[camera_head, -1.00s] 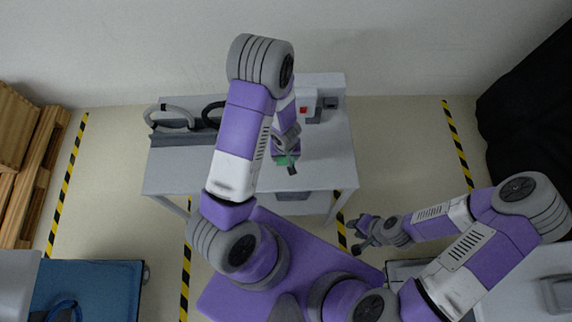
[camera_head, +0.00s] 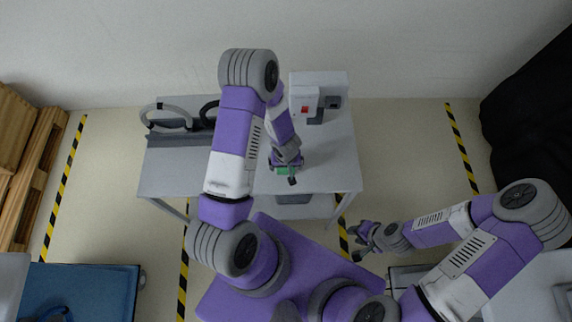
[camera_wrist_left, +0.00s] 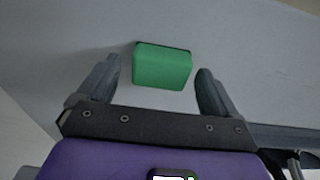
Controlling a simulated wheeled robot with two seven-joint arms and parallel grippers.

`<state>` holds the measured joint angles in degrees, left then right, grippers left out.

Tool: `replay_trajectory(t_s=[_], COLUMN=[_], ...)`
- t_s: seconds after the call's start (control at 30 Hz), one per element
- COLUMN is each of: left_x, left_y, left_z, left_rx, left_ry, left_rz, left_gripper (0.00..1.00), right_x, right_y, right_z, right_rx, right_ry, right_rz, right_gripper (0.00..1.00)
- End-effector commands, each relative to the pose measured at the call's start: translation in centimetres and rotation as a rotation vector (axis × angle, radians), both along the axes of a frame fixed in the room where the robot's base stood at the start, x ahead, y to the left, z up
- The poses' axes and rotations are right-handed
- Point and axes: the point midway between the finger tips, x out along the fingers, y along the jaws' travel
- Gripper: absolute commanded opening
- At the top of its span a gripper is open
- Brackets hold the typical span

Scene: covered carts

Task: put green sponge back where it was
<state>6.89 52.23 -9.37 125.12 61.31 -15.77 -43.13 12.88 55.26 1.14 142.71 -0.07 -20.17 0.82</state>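The green sponge (camera_head: 283,171) is a small block near the front edge of the grey table (camera_head: 330,165), partly hidden by my left gripper in the head view. In the left wrist view the sponge (camera_wrist_left: 162,66) appears to lie on the grey surface. My left gripper (camera_head: 287,175) is over it. Its two fingers (camera_wrist_left: 155,80) stand apart on either side of the sponge, with a visible gap on each side. My right gripper (camera_head: 359,241) is empty, fingers apart, over the floor to the front right of the table.
A white device with a red button (camera_head: 305,109) stands at the table's back right. A dark grey holder with a curved handle (camera_head: 165,115) is at the back left. A blue cart (camera_head: 100,290) is at the lower left. Table space right of the sponge is clear.

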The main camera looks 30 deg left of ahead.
Motion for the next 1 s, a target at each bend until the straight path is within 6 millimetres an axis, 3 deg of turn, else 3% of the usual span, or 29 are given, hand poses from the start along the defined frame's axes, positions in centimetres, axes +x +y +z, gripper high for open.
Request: replay_trajectory(t_s=[0.37,0.8,1.0], left_x=[0.0,-0.9,-1.1], left_y=[0.0,-0.5,-0.6], left_z=[1.0,9.9,11.7], left_rx=[0.002,0.001,0.000], left_ry=[-0.001,-0.003,-0.002], left_rz=[-0.001,-0.001,0.000], left_gripper=[0.93,0.93,0.93], right_x=[0.0,0.0,0.0], right_y=[0.0,0.0,0.0], right_z=[0.4,4.9,6.0], right_rx=[0.000,0.000,0.000], right_ry=[0.000,0.000,0.000], right_rz=[0.000,0.000,0.000], right_gripper=[0.35,0.35,0.35])
